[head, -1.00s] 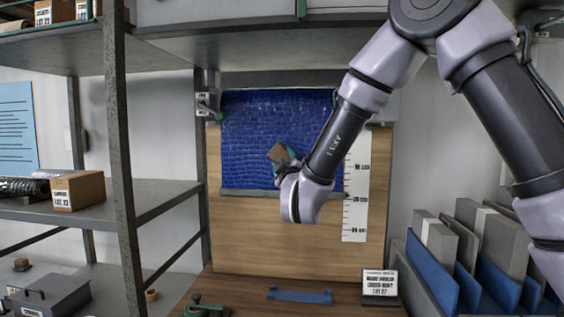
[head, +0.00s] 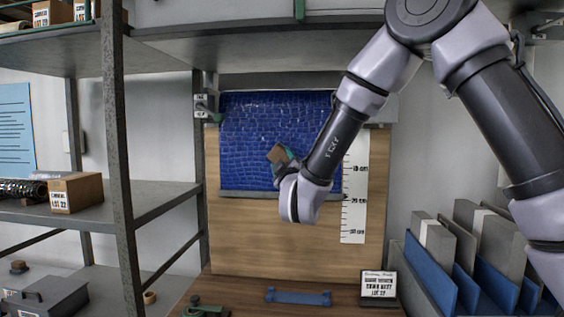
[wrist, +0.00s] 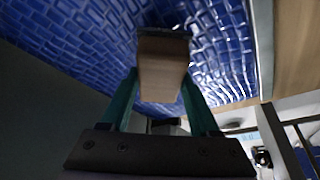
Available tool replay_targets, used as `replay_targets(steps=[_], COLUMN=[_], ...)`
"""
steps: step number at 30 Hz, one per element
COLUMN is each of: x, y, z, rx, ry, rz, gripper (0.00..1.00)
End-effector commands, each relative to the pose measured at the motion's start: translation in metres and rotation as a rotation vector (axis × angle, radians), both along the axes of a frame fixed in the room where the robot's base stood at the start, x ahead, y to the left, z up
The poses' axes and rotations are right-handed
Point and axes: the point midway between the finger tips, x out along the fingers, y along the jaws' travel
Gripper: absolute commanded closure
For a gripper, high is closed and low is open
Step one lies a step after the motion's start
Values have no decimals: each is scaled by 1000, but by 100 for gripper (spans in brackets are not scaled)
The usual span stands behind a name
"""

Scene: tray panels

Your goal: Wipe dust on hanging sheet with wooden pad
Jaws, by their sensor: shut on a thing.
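The hanging sheet (head: 262,130) is dark blue with a glossy scale-like pattern and hangs in front of a wooden board. It also fills the upper part of the wrist view (wrist: 75,45). The wooden pad (head: 277,154) is a small brown block in front of the sheet's lower middle. My gripper (head: 288,161) is shut on the pad, its green fingers on either side of it in the wrist view (wrist: 160,85). The pad (wrist: 162,68) has a dark far end turned toward the sheet. I cannot tell whether it touches the sheet. I cannot make out dust clearly.
A ruler scale (head: 354,200) stands right of the sheet. A grey bar (head: 235,194) runs along the sheet's lower edge. A blue bracket (head: 298,296) and a label stand (head: 380,284) sit on the bench below. Shelf posts (head: 118,150) are at left, upright panels (head: 450,250) at right.

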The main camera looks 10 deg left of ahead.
Motion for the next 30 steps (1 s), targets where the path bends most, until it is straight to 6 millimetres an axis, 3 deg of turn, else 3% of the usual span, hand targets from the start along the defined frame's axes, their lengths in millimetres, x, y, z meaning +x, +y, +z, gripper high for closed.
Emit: replay_targets(steps=[30], x=[20], y=[1], z=[0], rx=[0], ry=[-1], rz=[1], gripper=[82])
